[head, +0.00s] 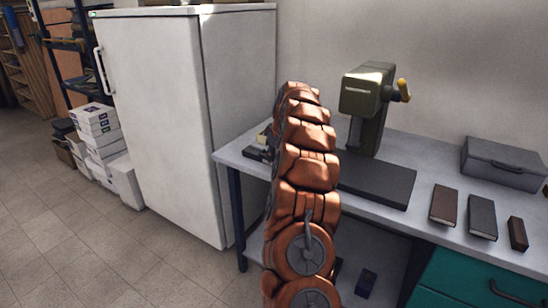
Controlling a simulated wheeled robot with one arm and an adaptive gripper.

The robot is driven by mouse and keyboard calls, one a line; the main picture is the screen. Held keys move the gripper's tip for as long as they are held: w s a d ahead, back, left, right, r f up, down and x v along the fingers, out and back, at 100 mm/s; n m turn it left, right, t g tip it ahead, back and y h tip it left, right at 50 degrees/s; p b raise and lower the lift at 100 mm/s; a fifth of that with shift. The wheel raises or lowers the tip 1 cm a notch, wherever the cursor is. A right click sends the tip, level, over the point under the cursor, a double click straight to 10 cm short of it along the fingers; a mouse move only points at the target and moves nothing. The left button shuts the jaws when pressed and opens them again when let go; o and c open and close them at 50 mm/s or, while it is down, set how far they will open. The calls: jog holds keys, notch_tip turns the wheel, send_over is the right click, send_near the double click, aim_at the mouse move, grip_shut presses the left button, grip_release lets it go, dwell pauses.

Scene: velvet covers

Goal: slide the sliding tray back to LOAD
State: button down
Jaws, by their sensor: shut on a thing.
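An olive-green press (368,92) with a yellow-knobbed lever (403,90) stands at the back of the bench. A flat dark plate (385,183) extends forward from its foot, partly behind my arm. I cannot pick out the sliding tray for sure, nor any LOAD marking. My copper arm rises through the middle of the view and covers the area left of the press. My gripper is hidden behind it, so its hold does not show. Small dark and yellowish items (258,150) show at the bench's left end, just left of my arm; I cannot tell what they are.
The grey bench (420,220) carries a brown book (444,205), a grey book (481,217), a small dark brown block (518,234) and a grey case (503,162). A white fridge (155,110) stands left of the bench. Teal drawers (470,285) are below right.

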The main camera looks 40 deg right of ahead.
jog(key=shift+w+a, duration=0.15)
jog(key=shift+w, duration=0.15)
jog(key=c, duration=1.2)
grip_release()
jog(key=shift+r, duration=0.15)
jog(key=v, duration=1.1)
jog(key=shift+s+r, duration=0.2)
jog(key=shift+r, duration=0.1)
